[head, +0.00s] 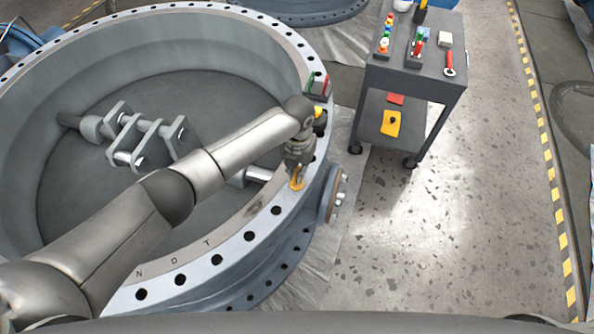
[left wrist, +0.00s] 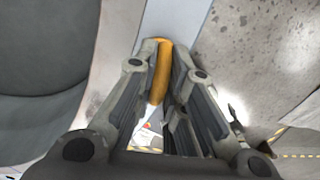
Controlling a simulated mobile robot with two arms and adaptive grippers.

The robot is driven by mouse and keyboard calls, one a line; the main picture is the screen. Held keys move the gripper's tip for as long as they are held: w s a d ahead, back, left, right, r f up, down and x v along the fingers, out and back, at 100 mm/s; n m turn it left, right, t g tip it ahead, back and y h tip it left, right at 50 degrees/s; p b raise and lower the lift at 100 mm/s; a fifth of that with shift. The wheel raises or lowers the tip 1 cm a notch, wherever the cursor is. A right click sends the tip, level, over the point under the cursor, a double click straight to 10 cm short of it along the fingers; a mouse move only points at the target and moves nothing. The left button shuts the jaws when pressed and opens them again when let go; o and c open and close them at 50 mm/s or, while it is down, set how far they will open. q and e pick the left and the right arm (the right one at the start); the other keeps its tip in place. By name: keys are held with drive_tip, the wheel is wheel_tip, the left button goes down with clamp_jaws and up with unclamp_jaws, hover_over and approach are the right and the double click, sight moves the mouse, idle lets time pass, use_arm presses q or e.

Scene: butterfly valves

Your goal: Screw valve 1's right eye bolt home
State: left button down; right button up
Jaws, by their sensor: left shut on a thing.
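The valve (head: 215,262) is a large blue-grey ring with bolt holes around its flange, filling the left of the head view. A yellow eye bolt (head: 297,179) stands at the right side of the flange. My left gripper (head: 298,165) points down over it and is shut on its ring. In the left wrist view the yellow eye bolt (left wrist: 161,70) lies between the two fingers of the gripper (left wrist: 158,95). The eye bolt's shank and its seat in the flange are hidden, so I cannot tell how deep it sits. My right gripper is not in view.
Red and green blocks (head: 318,84) sit on the flange just beyond my gripper. A dark cart (head: 410,80) with small coloured parts and a red-handled tool stands behind right. Another flange (head: 300,12) shows at the back. The floor (head: 450,220) at right is clear.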

sight(298, 169)
use_arm(q)
drive_tip(key=shift+m, duration=0.6)
drive_tip(key=shift+s, duration=0.1)
drive_tip(key=c, duration=1.5)
unclamp_jaws()
drive_tip(key=shift+r, duration=0.2)
wheel_tip(298, 169, up, 12)
drive_tip(key=shift+f, duration=0.2)
